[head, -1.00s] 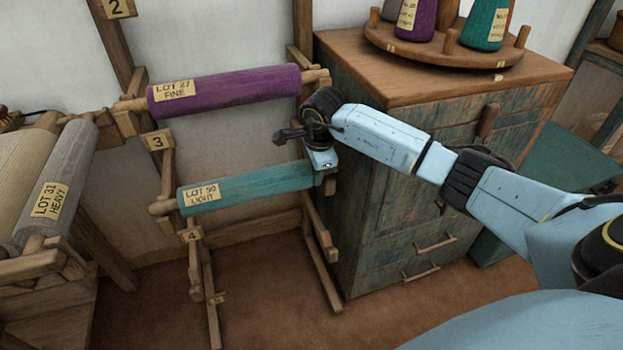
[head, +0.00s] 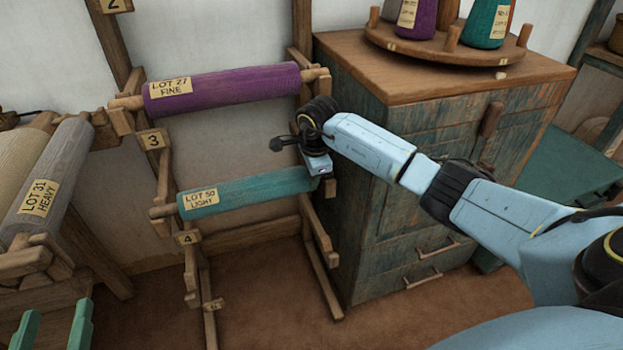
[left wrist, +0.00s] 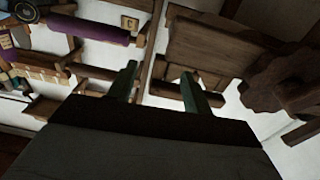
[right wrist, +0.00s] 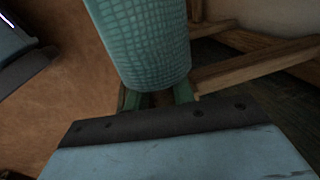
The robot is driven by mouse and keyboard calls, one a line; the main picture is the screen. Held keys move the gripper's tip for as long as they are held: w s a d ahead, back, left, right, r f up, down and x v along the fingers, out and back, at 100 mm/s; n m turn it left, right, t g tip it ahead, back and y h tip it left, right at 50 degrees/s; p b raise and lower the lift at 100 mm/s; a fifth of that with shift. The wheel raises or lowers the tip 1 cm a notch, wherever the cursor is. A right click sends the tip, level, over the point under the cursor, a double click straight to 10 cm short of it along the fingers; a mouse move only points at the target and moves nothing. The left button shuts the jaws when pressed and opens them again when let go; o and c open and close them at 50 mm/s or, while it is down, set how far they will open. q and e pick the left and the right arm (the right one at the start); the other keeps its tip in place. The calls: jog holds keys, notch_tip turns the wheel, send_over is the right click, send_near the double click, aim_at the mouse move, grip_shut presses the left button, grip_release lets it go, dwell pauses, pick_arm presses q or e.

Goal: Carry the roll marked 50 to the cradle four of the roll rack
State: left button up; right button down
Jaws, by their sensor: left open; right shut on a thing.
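The roll marked 50 (head: 255,187) is teal, with a "LOT 50 LIGHT" label and a wooden core end at its left. It lies nearly level over cradle four of the roll rack, whose 4 plate (head: 187,239) is below its left end. I cannot tell whether it touches the cradle. My right gripper (head: 322,178) is shut at the roll's right end; the right wrist view shows its fingers (right wrist: 157,97) at the end of the teal cloth (right wrist: 145,45), the core mostly hidden. My left gripper (head: 53,325) is open and empty at the lower left; its spread fingers show in the left wrist view (left wrist: 158,88).
A purple roll (head: 225,88) lies in cradle three above. A grey roll (head: 50,180) lies on a wooden frame at left. A drawer cabinet (head: 440,180) stands close right of the rack, bearing a round cone stand (head: 440,52). The brown floor in front is clear.

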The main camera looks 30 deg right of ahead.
jog(key=c, duration=1.2)
grip_release()
jog(key=shift+r, duration=0.1)
jog(key=r+p, duration=0.1)
jog(key=r, duration=0.2)
jog(key=shift+s+r+p, duration=0.3)
jog(key=shift+s+p, duration=0.05)
jog(key=shift+p, duration=0.05)
pick_arm(q)
jog(key=s+a+f+g+y+p, duration=0.1)
jog(key=s+a+f+g+y, duration=0.2)
jog(key=f+g, duration=0.5)
notch_tip(320, 180, down, 3)
jog(key=shift+s+a+f+g, duration=0.25)
jog(key=shift+s+a, duration=0.25)
jog(key=shift+s, duration=0.7)
pick_arm(e)
jog(key=r, duration=0.3)
jog(key=shift+s+a+r, duration=0.1)
jog(key=shift+s+r, duration=0.15)
jog(key=shift+s, duration=0.1)
